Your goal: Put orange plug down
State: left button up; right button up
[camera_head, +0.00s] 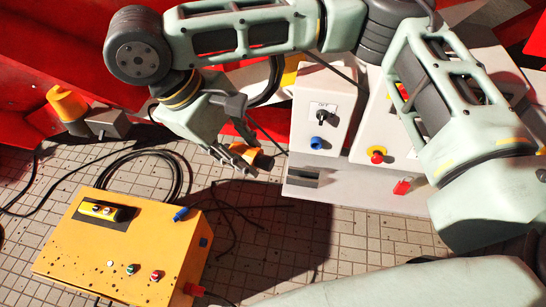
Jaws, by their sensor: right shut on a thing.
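The orange plug (263,161) is at the fingertips of my right gripper (238,155), in the middle of the head view. The gripper is shut on the plug, and its fingers hide part of it. The plug appears to be held above the tiled floor, between the yellow box (95,240) and the white cabinet (320,85). Its exact height is hard to tell. My left gripper is not in view.
The yellow box has buttons, a blue connector (181,214) and a red one (194,290). Black cables (150,155) lie coiled behind it. The white cabinet has a blue socket (316,143) and a red-yellow button (377,154). An orange-and-grey object (68,104) stands back left.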

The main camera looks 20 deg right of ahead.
jog(key=shift+w+a+r+n, duration=0.25)
jog(key=shift+a+r+n, duration=0.35)
jog(key=shift+a+r, duration=0.15)
jog(key=shift+w+a+f+t, duration=0.1)
jog(key=shift+w+a+t, duration=0.05)
jog(key=shift+a+t, duration=0.15)
jog(key=w+a+f+n+t, duration=0.2)
jog(key=w+a+f+n, duration=0.2)
jog(key=f, duration=0.1)
notch_tip(320, 180, up, 10)
jog(key=m+g, duration=0.4)
jog(key=m, duration=0.3)
send_over(255, 152)
jog(key=shift+r, duration=0.1)
jog(key=w+a+m+g+y, duration=0.1)
jog(key=w+a+m, duration=0.4)
jog(key=w+a, duration=0.4)
jog(key=s+d+f+n+t, duration=0.2)
jog(key=f+n, duration=0.3)
jog(key=n, duration=0.3)
jog(key=s+d+f+n+t, duration=0.2)
jog(key=f+n+t, duration=0.2)
jog(key=n, duration=0.5)
jog(key=shift+f, duration=0.45)
jog(key=shift+d, duration=0.1)
